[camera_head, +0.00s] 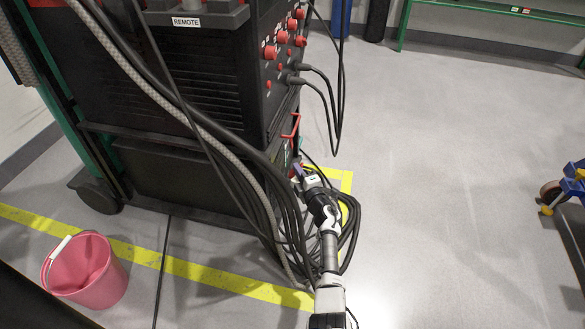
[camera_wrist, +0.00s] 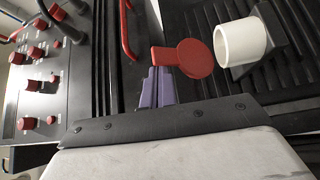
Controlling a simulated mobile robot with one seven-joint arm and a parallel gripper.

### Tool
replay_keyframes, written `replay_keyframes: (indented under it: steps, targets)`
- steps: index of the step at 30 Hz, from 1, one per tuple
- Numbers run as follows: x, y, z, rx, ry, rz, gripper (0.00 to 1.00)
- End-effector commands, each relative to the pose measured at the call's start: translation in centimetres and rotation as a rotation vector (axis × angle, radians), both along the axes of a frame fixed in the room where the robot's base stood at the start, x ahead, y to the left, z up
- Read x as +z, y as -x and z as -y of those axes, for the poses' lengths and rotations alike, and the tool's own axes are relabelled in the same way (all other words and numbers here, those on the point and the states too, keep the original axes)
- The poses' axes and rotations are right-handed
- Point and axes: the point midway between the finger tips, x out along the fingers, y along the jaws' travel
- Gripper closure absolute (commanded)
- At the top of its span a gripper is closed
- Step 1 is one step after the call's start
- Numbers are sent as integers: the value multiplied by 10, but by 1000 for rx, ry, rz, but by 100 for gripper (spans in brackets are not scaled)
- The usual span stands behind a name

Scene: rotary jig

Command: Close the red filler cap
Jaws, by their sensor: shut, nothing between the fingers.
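The red filler cap (camera_wrist: 196,58) shows in the wrist view as a round disc with a short tab on its left. It stands beside the mouth of a white filler neck (camera_wrist: 241,42), to its left, and does not cover it. My gripper (camera_wrist: 160,72) has purple fingers, shut and empty. Their tips are just below the cap's tab in the picture; I cannot tell whether they touch it. In the head view my gripper (camera_head: 298,170) is low at the right side of the black machine (camera_head: 185,80), and the cap cannot be made out there.
A red handle (camera_wrist: 128,30) is left of the cap, and a panel with several red knobs (camera_wrist: 42,85) lies further left. Black cables (camera_head: 262,205) hang beside my arm. A pink bucket (camera_head: 88,275) stands at lower left. The floor (camera_head: 450,180) to the right is clear.

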Motion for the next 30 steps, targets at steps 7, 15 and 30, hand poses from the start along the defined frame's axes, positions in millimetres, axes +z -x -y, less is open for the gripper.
replay_keyframes:
  steps: [7,15,30]
  targets:
    - [-13,5,14,-1,1,0,100]
    - [-28,8,25,0,1,0,100]
    - [-43,10,32,1,1,0,100]
